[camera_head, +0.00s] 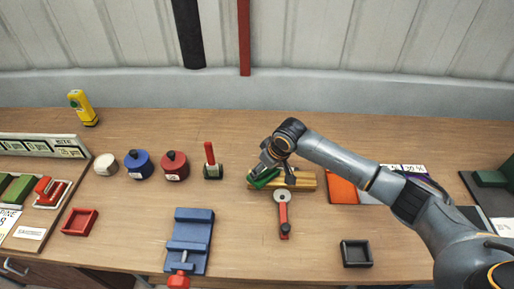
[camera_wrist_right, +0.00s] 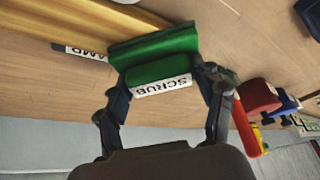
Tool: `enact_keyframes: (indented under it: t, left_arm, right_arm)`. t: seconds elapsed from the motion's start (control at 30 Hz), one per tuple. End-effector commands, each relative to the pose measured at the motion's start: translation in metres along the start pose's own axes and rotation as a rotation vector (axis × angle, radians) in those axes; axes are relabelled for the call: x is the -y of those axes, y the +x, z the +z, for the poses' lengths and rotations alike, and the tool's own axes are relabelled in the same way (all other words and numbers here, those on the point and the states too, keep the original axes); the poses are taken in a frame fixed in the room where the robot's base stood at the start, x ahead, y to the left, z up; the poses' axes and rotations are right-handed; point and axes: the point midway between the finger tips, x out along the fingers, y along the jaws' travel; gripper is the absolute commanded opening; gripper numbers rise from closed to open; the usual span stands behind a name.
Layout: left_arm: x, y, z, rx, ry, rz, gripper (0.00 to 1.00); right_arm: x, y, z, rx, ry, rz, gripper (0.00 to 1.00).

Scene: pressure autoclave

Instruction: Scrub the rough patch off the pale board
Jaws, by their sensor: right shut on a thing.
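The pale board (camera_head: 306,181) is a yellowish wooden bar lying on the bench, mid-picture in the head view. It also shows at the top left of the right wrist view (camera_wrist_right: 95,14). My right gripper (camera_head: 262,174) is shut on a green block (camera_head: 265,181) at the board's left end. In the right wrist view the green block (camera_wrist_right: 150,47) has a white label reading SCRUB, and both fingers flank it. I cannot tell whether the block touches the board. No rough patch can be made out; the block and gripper hide part of the board. My left gripper is out of view.
A red-handled tool with a round grey end (camera_head: 283,213) lies just in front of the board. A red-handled upright tool (camera_head: 211,163) stands to its left. A blue vise (camera_head: 190,239) and a black tray (camera_head: 356,253) are nearer the front edge. Bare bench lies between them.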

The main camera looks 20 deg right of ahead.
Motion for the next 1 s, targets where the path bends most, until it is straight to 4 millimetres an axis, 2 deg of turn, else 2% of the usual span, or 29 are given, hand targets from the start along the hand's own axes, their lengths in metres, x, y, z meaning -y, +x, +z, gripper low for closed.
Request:
enact_keyframes:
  t: [0.03,0.1,0.7,1.0]
  left_arm:
    - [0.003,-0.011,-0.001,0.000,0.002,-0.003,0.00]
    - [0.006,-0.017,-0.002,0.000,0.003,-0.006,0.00]
    - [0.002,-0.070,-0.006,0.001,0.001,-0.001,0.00]
    - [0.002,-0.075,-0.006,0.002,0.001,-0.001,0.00]
  right_arm:
    - [-0.001,-0.008,-0.004,0.000,0.002,0.000,0.42]
    - [-0.002,-0.023,-0.010,-0.002,0.001,0.001,0.42]
    - [-0.010,-0.069,-0.030,-0.001,0.008,0.004,0.42]
    - [-0.011,-0.073,-0.032,-0.001,0.008,0.004,0.42]
